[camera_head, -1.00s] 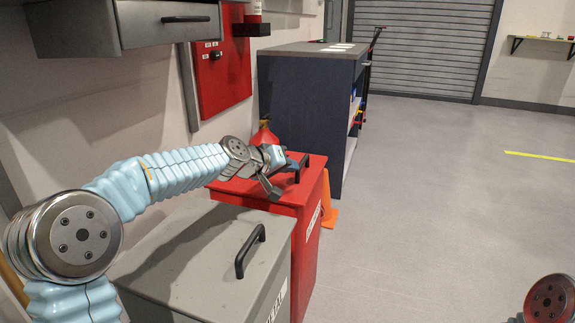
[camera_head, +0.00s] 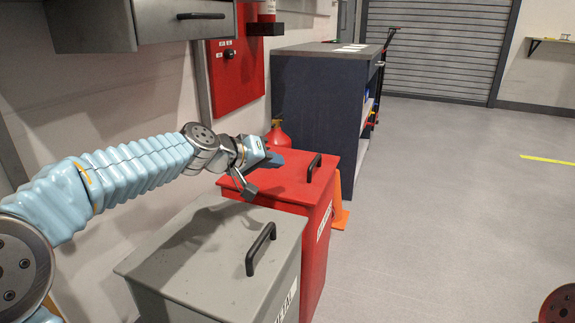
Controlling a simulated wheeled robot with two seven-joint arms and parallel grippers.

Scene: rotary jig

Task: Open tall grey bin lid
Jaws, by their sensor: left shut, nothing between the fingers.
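The tall grey bin (camera_head: 293,301) stands in the lower middle of the head view. Its grey lid (camera_head: 195,258) lies flat and closed, with a black bar handle (camera_head: 261,249) near its right edge. My left gripper (camera_head: 262,174) is shut and empty. It appears over the left part of the red bin's lid, beyond the grey bin and apart from the grey handle. My right gripper is not in view.
A red bin (camera_head: 318,245) with a black handle (camera_head: 314,168) stands right behind the grey one. A dark cabinet (camera_head: 318,98) and an orange cone (camera_head: 339,203) are beyond. A grey wall cabinet (camera_head: 95,24) hangs at upper left.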

